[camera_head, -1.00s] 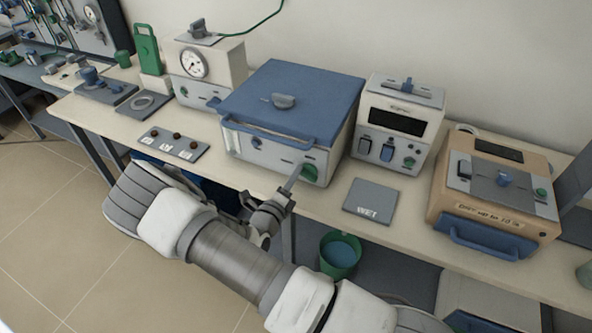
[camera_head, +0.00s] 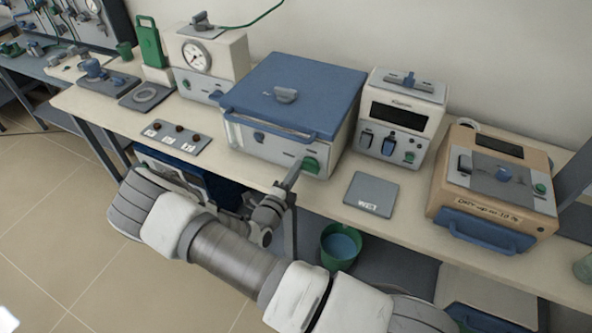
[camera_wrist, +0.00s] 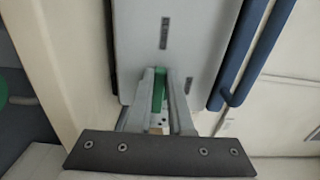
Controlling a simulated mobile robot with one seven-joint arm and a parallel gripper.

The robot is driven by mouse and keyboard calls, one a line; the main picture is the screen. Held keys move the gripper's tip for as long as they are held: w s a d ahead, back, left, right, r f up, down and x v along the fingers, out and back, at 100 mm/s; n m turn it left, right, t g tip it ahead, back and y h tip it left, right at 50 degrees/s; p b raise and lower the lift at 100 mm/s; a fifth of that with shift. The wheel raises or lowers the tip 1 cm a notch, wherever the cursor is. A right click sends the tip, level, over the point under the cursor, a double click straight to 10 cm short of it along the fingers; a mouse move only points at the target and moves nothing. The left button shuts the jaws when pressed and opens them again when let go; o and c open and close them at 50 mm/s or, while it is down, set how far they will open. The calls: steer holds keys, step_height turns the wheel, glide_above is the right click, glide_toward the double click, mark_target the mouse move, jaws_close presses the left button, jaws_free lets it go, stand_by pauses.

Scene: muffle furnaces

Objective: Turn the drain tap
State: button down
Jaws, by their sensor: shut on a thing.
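The drain tap is a green handle (camera_head: 311,164) on the lower right front of a white box with a blue lid (camera_head: 292,95). In the wrist view the green handle (camera_wrist: 158,92) stands between my two fingers, with the box's pale front panel (camera_wrist: 170,40) beyond. My gripper (camera_head: 297,170) reaches up to the tap from below the table edge and is shut on it. It also shows in the wrist view (camera_wrist: 160,88). The fingers cover part of the tap, and its exact angle is hard to tell.
A green bucket (camera_head: 341,246) with blue contents stands below the table, right of my gripper. A grey "WET" plate (camera_head: 371,194) lies right of the box. A white device (camera_head: 403,115) and a tan device (camera_head: 497,190) stand further right. A plate with small knobs (camera_head: 176,137) lies left.

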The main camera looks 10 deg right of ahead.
steer(key=c, duration=0.8)
jaws_free()
steer(key=shift+s, duration=0.1)
steer(key=b+v, duration=0.1)
steer(key=v, duration=1.6)
steer(key=shift+s+a, duration=0.1)
